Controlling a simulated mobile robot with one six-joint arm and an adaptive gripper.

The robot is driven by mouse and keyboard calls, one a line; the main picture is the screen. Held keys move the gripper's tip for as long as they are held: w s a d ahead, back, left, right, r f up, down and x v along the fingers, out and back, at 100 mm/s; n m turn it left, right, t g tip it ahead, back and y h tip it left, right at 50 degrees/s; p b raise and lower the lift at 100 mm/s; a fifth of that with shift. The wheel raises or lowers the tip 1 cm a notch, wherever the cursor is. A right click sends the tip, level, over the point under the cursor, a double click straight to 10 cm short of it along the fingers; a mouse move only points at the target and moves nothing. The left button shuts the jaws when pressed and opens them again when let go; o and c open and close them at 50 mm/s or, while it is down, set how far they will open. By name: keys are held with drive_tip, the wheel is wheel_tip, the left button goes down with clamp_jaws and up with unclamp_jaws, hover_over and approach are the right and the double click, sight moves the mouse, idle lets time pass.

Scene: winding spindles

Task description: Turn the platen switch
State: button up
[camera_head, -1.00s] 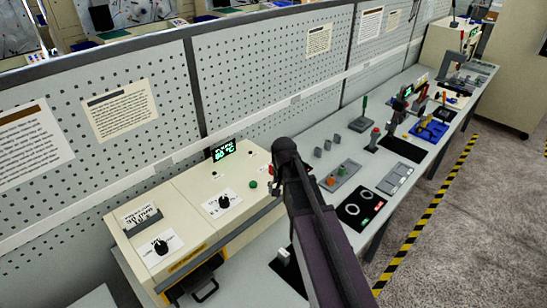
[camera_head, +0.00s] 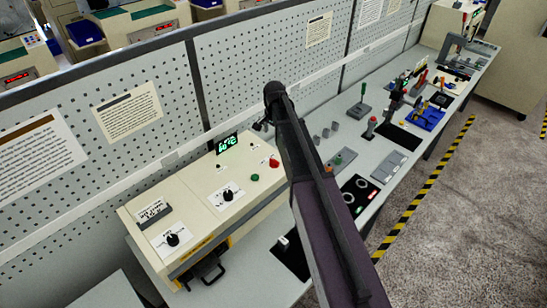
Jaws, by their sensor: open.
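A cream machine (camera_head: 200,205) stands on the bench at the left. Its top carries two black rotary knobs on white labelled plates: a rear knob (camera_head: 228,194) and a front knob (camera_head: 172,239). The labels are too small to read, so I cannot tell which is the platen switch. A green button (camera_head: 254,178), a red button (camera_head: 274,162) and a small lit display (camera_head: 227,143) are at its far end. My arm crosses the middle of the view, right of the machine. My gripper is hidden; only a small dark part shows beside the arm's far end.
A perforated panel (camera_head: 250,75) stands behind the bench. Right of my arm are a black panel with two rings (camera_head: 359,195), a grey plate (camera_head: 389,165), a red-topped post (camera_head: 371,127) and a blue fixture (camera_head: 427,118). A black-handled drawer (camera_head: 205,270) juts from the machine's front.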

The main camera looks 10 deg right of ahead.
sight(274, 160)
drive_tip(key=shift+f, duration=0.15)
wheel_tip(274, 160, down, 14)
drive_tip(key=b, duration=1.4)
drive_tip(key=shift+r, duration=0.2)
idle(0.5)
drive_tip(key=c, duration=1.1)
